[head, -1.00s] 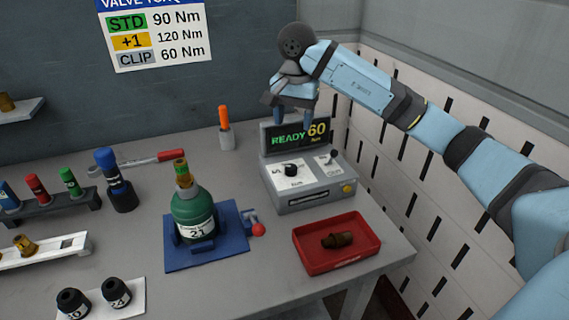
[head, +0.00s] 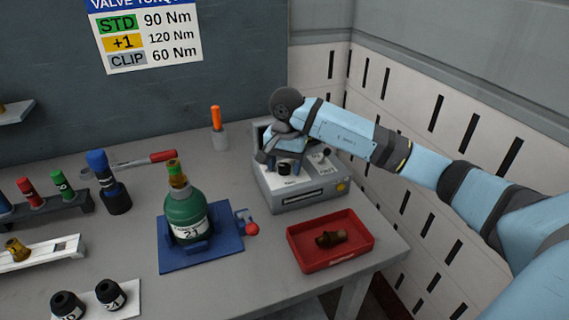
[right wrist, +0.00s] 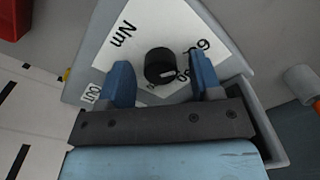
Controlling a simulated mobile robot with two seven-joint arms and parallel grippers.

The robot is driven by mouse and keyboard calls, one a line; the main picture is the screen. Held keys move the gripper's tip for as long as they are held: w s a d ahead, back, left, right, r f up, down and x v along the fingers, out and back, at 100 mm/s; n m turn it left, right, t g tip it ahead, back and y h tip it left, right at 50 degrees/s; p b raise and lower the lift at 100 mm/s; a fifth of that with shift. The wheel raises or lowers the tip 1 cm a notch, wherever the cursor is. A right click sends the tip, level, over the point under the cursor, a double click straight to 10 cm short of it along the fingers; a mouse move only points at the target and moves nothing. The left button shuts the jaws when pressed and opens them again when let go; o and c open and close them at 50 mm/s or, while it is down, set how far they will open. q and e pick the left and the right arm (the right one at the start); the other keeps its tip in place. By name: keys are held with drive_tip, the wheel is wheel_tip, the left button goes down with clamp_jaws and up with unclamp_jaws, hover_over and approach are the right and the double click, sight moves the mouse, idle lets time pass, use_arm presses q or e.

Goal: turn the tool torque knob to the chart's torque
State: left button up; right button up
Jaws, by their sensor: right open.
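The torque chart (head: 145,35) on the back wall reads STD 90 Nm, +1 120 Nm and CLIP 60 Nm. The grey tool controller box (head: 308,196) stands at the back right of the table. Its black torque knob (head: 285,169) sits on a white dial plate; it also shows in the right wrist view (right wrist: 160,66). My right gripper (right wrist: 162,82) is open, with a blue finger on either side of the knob and apart from it; in the head view the gripper (head: 284,166) is over the box. The box's display is hidden behind my gripper. My left gripper is not in view.
A green bottle (head: 186,216) marked 21 stands in a blue fixture (head: 172,262) with a red-knobbed lever. A smaller black switch (head: 326,152) is on the box's right. A slotted wall is at the right.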

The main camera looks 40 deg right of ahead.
drive_tip(key=c, duration=0.9)
drive_tip(key=shift+m, duration=0.3)
drive_tip(key=m+b, duration=0.1)
drive_tip(key=m, duration=1)
drive_tip(key=shift+m, duration=0.3)
drive_tip(key=o, duration=0.9)
